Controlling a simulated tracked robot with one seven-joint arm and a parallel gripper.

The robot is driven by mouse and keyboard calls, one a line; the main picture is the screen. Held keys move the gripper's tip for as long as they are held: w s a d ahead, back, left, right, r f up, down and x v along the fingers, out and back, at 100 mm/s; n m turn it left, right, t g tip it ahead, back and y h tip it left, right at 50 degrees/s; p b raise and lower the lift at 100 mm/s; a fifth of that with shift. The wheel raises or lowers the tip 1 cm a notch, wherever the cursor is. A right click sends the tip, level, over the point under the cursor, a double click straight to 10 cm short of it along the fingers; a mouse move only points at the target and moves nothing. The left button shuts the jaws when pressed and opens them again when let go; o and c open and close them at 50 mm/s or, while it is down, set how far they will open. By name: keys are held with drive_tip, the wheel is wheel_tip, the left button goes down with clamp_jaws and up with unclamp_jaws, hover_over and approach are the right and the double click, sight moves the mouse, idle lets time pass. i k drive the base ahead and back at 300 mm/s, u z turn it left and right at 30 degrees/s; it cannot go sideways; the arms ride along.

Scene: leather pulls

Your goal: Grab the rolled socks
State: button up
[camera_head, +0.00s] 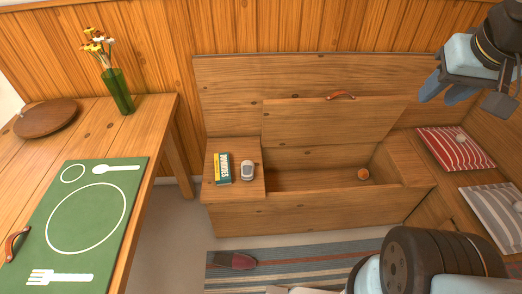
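A small orange-brown round bundle (363,174) lies on the floor of the open bench compartment, at its right end. It looks like the rolled socks, but it is too small to be sure. My gripper (440,98) is at the upper right, high above the right-hand seat and well apart from the bundle. Its two blue-grey fingers point down and left, with a gap between them, and no object shows in them.
The wooden bench (310,215) has a raised lid panel (335,118) with a leather pull (341,95). A book (222,168) and a grey-white object (247,170) lie on its left top. A red striped cushion (455,148) is right. A table with a green mat (120,200) stands left.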

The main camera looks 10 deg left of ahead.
sight(247, 166)
drive_tip(key=k, duration=0.5)
drive_tip(key=z, duration=0.85)
drive_tip(key=i, duration=1.4)
drive_tip(key=u, duration=2.5)
